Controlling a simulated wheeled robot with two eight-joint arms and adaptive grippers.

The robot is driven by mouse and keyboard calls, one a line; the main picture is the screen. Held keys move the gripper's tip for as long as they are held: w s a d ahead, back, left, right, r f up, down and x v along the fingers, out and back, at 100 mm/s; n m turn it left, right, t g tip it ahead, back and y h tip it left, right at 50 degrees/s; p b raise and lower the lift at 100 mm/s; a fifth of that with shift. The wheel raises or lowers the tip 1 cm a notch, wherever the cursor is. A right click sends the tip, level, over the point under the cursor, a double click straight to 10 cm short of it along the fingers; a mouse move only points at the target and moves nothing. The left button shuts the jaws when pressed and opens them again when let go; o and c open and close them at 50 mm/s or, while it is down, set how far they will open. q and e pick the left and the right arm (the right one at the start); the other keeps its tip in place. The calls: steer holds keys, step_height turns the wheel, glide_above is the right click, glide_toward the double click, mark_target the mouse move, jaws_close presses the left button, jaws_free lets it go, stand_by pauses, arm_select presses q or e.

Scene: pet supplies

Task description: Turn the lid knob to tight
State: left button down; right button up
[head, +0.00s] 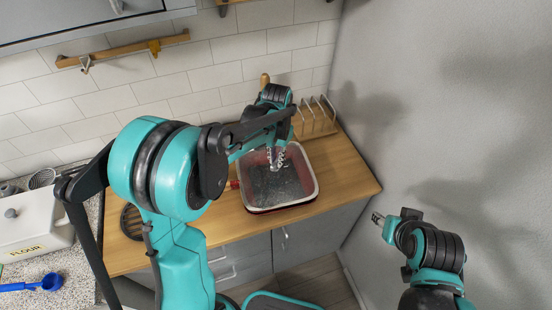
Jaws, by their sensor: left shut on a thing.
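A red-sided container (307,190) with a pale rim and a dark grey, speckled top face stands on the wooden counter. My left gripper (275,160) points down over the middle of this dark face. Its fingers are shut on the lid knob, which is small and mostly hidden between them, so I cannot read how far it is turned. My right gripper (378,218) is off the counter at the right, in front of the grey wall and away from the container. Its fingertips are too small to tell open from shut.
A wooden rack (317,118) with metal prongs stands behind the container. A white flour box (35,225) and a blue scoop (45,284) are at the far left. The wooden counter (345,175) is clear right of the container.

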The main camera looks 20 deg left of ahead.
arm_select(q)
steer(key=m, duration=0.4)
steer(key=shift+s+d+m, duration=0.1)
steer(key=shift+d+m, duration=0.05)
steer(key=shift+m, duration=0.15)
steer(key=m, duration=0.4)
steer(key=shift+s+b, duration=0.1)
steer(key=shift+b, duration=0.3)
steer(key=shift+m, duration=0.3)
steer(key=c, duration=1.5)
jaws_free()
steer(key=shift+c, duration=0.2)
step_height(320, 180, up, 12)
